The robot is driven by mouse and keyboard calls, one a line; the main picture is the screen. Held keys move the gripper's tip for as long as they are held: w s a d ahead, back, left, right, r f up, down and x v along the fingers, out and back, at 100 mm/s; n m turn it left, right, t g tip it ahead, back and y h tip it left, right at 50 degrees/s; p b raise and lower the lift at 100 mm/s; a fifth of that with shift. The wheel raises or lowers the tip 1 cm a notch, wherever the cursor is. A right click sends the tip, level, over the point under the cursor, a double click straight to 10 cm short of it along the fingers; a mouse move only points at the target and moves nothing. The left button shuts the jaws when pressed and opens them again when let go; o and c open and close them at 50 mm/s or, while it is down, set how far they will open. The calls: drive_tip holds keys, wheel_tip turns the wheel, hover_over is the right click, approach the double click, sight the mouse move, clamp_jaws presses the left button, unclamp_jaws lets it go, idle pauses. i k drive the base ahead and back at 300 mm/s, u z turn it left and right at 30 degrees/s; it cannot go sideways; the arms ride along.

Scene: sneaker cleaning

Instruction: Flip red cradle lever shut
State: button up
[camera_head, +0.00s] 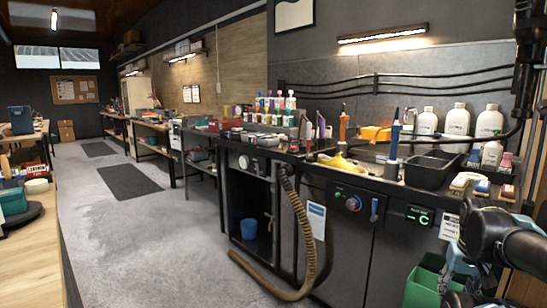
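A red-orange upright handle (343,127) stands on the counter at the back of the sink area; it may be the red cradle lever, but it is too small to be sure. A yellow item (342,162), perhaps a shoe or its cradle, lies just below it. A blue upright handle (394,135) stands to the right. Dark parts of my arm fill the lower right, well apart from these. My gripper seems to be among those dark parts; its fingertips cannot be made out.
The dark counter holds a black bin (433,170), white bottles (457,119), brushes (483,188) and small coloured bottles (270,103). A brown hose (300,235) hangs in front. A green bin (425,283) stands below.

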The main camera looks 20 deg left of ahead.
sight(309, 156)
drive_tip(key=u, duration=1)
